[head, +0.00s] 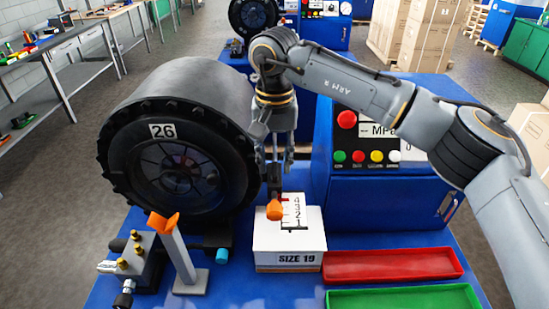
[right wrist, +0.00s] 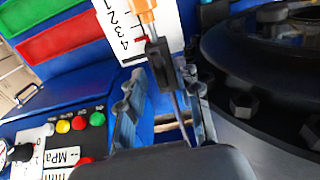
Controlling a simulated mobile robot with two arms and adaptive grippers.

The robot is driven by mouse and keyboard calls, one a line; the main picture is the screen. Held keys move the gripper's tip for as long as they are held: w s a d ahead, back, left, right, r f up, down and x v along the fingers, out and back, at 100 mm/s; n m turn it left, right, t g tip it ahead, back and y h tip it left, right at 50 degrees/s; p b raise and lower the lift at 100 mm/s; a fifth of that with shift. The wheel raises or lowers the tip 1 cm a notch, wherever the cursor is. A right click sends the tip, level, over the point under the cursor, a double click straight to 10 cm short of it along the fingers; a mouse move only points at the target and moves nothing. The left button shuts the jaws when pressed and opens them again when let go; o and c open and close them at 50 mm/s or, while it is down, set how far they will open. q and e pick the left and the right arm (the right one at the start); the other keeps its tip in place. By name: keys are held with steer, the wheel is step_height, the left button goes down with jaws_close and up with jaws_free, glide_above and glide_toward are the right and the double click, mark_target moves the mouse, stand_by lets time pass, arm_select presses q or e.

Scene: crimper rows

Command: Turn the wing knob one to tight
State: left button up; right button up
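An orange wing-shaped piece (head: 163,222) tops a tilted grey post at the front left of the blue bench. A second orange piece (head: 274,210) is at the end of a dark lever above the white box; it also shows in the right wrist view (right wrist: 142,10). I cannot tell which is wing knob one. My right gripper (head: 276,172) points down behind that lever end, beside the black wheel. In the right wrist view its fingers (right wrist: 160,88) are apart, with the dark lever between them in the picture; contact is not visible. My left gripper is not in view.
The black wheel marked 26 (head: 215,95) stands close left of my gripper. A white SIZE 19 box (head: 290,240) with a numbered scale is below it. A blue control box (head: 385,190), a red tray (head: 385,278) and a green tray (head: 400,291) are at right.

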steer(key=shift+s+f, duration=0.1)
steer(key=shift+f, duration=0.5)
jaws_close()
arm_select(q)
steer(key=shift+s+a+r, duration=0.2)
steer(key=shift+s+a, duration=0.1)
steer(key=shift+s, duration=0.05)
